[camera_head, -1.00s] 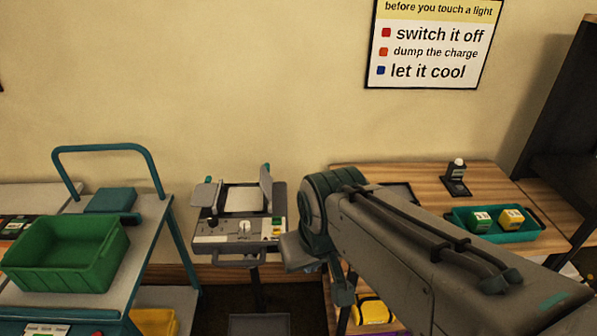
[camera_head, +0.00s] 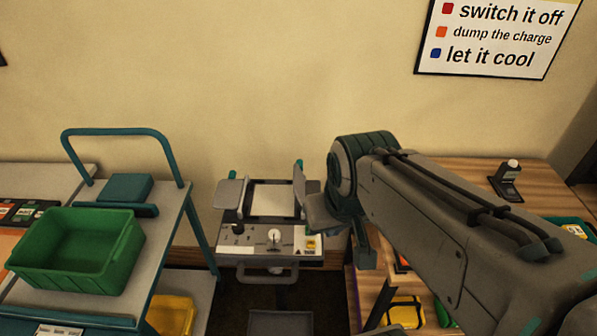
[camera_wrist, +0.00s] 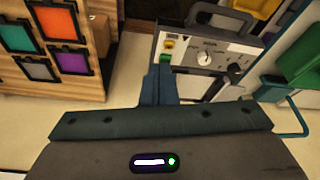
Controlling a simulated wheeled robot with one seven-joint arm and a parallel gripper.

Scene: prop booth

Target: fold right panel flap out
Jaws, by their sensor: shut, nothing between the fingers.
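The grey device (camera_head: 272,236) stands by the wall, with a knob and small switches on its front panel. Its right panel flap (camera_head: 299,188) stands up steeply at the right edge of the pale middle plate (camera_head: 272,201). The left flap (camera_head: 231,193) lies folded outward, nearly flat. My gripper (camera_head: 364,262) is to the right of the device, apart from the right flap, partly hidden by my wrist. In the wrist view my gripper (camera_wrist: 160,70) is shut and empty. The device's front panel (camera_wrist: 232,57) shows beyond the fingers; the flap cannot be made out there.
A teal cart (camera_head: 172,235) with a green bin (camera_head: 75,262) stands left of the device. A wooden table (camera_head: 465,172) is on the right, behind my arm, with a small stand (camera_head: 508,184) on it. A wooden side with coloured squares (camera_wrist: 70,60) fills the wrist view's left.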

